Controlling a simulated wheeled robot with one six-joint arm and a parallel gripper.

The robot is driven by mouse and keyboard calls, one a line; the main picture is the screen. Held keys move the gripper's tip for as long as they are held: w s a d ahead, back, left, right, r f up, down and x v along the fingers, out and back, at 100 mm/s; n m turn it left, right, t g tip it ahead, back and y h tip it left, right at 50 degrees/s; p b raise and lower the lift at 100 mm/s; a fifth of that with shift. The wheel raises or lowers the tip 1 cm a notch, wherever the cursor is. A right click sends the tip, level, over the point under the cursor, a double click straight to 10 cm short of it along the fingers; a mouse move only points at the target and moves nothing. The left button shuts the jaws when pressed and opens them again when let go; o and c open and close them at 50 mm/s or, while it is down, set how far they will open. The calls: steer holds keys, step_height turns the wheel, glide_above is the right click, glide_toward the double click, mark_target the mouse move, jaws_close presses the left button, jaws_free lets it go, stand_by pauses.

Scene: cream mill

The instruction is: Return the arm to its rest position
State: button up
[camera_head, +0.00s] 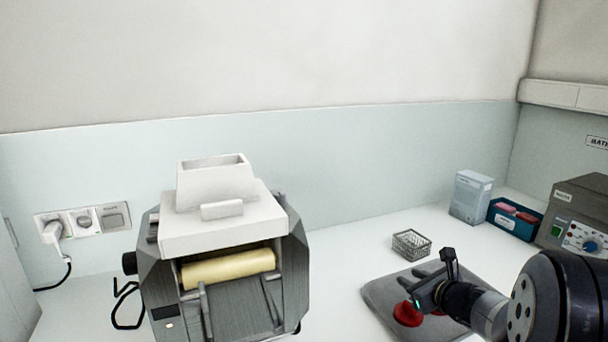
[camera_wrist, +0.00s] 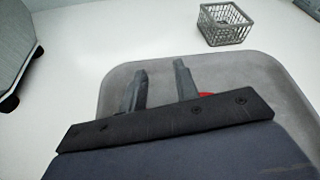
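My gripper (camera_head: 428,284) is at the lower right of the head view, over a grey pad (camera_head: 378,290) on the white counter. In the wrist view its two dark fingers (camera_wrist: 160,78) stand apart, with only the pad's grey surface (camera_wrist: 118,82) showing between them. A round red thing (camera_head: 407,315) is beside or below the fingers in the head view. A sliver of red (camera_wrist: 206,94) shows by the right finger in the wrist view; most of it is hidden there. Contact with it cannot be told.
A mill with a cream roller (camera_head: 228,267) and white hopper (camera_head: 218,183) stands left. A wire basket (camera_head: 411,244) sits behind the pad. A pale box (camera_head: 470,196), blue bin (camera_head: 515,219) and grey device (camera_head: 580,215) stand back right. Counter between mill and pad is clear.

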steer(key=shift+f, duration=1.4)
